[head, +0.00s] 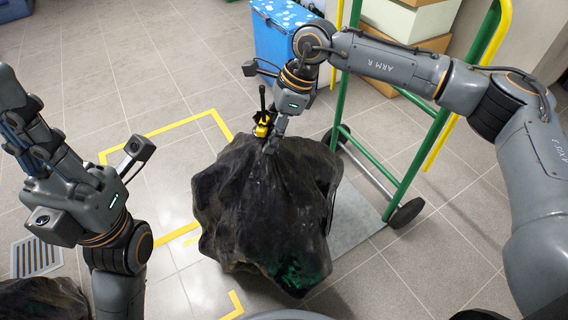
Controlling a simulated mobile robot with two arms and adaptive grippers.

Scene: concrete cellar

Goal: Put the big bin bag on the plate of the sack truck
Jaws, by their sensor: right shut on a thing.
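The big black bin bag (255,215) is in the middle of the head view, crumpled, with a greenish patch low on its right side. My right gripper (271,146) is shut on the top of the bag. The green sack truck (346,80) stands upright behind and right of it, with yellow handles and dark wheels. Its grey plate (365,222) shows right of the bag, which hides part of it. I cannot tell whether the bag touches the plate. My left gripper (14,105) is at the left edge, away from the bag; its finger opening is unclear.
Yellow tape (165,127) marks the tiled floor behind and left of the bag. A blue bin (283,35) and stacked boxes (412,18) stand at the back. A floor grate (37,254) and another dark lump (42,300) are at lower left. Floor at right front is clear.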

